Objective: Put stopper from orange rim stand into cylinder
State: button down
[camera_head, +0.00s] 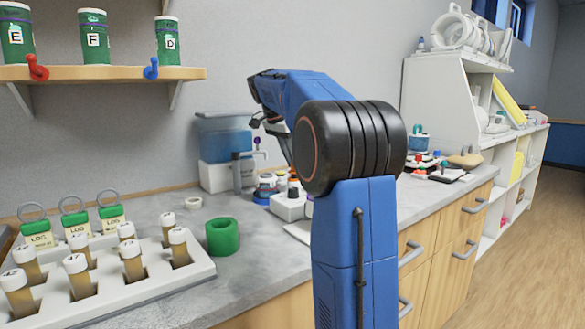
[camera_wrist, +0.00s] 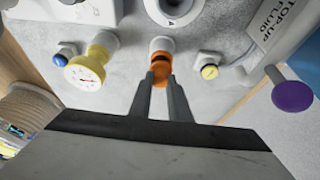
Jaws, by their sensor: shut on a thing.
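In the wrist view my gripper (camera_wrist: 161,82) has its two fingers close together around an orange piece (camera_wrist: 160,62). The orange piece sits at a pale, round-ended fitting on the grey top of a piece of equipment. I cannot tell whether it is the stopper itself, and the fingers hide part of it. I cannot pick out the orange rim stand or the cylinder with certainty. In the head view my arm's blue links hide the gripper and what it holds.
Near the fingers are a yellow gauge (camera_wrist: 86,70), a blue-capped fitting (camera_wrist: 63,55), a yellow-capped fitting (camera_wrist: 209,68) and a purple knob (camera_wrist: 291,96). In the head view a white rack (camera_head: 150,290) of vials and a green ring (camera_head: 222,236) stand on the counter.

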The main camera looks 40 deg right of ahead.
notch_tip(320, 180, up, 8)
notch_tip(320, 180, up, 3)
send_over(270, 175)
jog(key=a, duration=0.2)
jog(key=shift+n, duration=0.3)
notch_tip(270, 175, down, 10)
jog(key=shift+a+r, duration=0.1)
jog(key=shift+r, duration=0.15)
jog(key=c, duration=1.7)
grip_release()
jog(key=shift+f, duration=0.1)
jog(key=shift+o, duration=0.2)
jog(key=v, duration=1.2)
